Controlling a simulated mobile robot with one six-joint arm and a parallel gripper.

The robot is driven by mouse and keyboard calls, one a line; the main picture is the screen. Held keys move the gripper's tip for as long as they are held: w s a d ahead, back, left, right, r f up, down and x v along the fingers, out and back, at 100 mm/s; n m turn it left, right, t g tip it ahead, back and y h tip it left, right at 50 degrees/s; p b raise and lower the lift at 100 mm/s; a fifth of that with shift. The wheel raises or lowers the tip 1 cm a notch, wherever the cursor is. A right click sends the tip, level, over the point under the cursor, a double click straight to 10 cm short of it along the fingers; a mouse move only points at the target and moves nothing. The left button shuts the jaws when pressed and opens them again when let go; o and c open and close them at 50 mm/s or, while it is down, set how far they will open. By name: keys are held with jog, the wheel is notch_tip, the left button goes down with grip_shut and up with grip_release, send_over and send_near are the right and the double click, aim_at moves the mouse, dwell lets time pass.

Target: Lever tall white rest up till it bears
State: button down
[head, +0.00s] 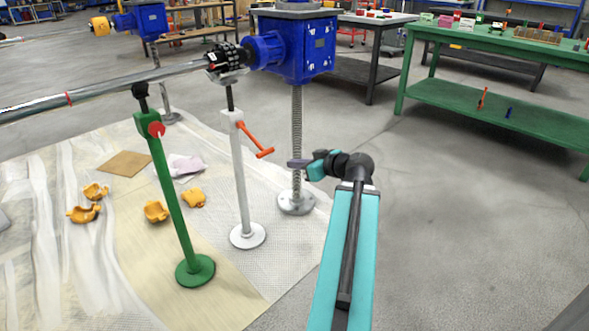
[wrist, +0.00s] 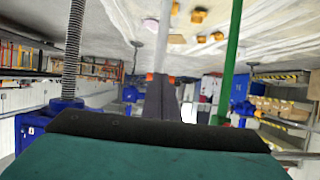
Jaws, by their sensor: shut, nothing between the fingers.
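The tall white rest (head: 240,180) stands upright on a round white base, with a dark rod out of its top. The rod reaches up to just below the black coupling (head: 222,60) on the long shaft; I cannot tell whether it touches. The orange lever (head: 254,141) sticks out from the rest's upper collar, sloping down to the right. My gripper (head: 291,163) is shut and empty, a little right of the lever's end. In the wrist view the shut fingers (wrist: 161,78) partly cover orange bits, seemingly the lever, with the white post (wrist: 164,35) beyond.
A green rest (head: 172,190) with a red knob stands left of the white one. A blue gearbox (head: 305,50) stands on a threaded screw (head: 297,130) behind my gripper. Orange shells (head: 156,211) lie on the mat. Floor at right is clear.

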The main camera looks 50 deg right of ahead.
jog(key=shift+s+a+f+b, duration=0.15)
jog(key=shift+s+b, duration=0.3)
jog(key=shift+b, duration=1.3)
jog(key=shift+s+f+b, duration=0.25)
jog(key=shift+s+b, duration=0.15)
jog(key=shift+b, duration=1.3)
jog(key=shift+r, duration=0.1)
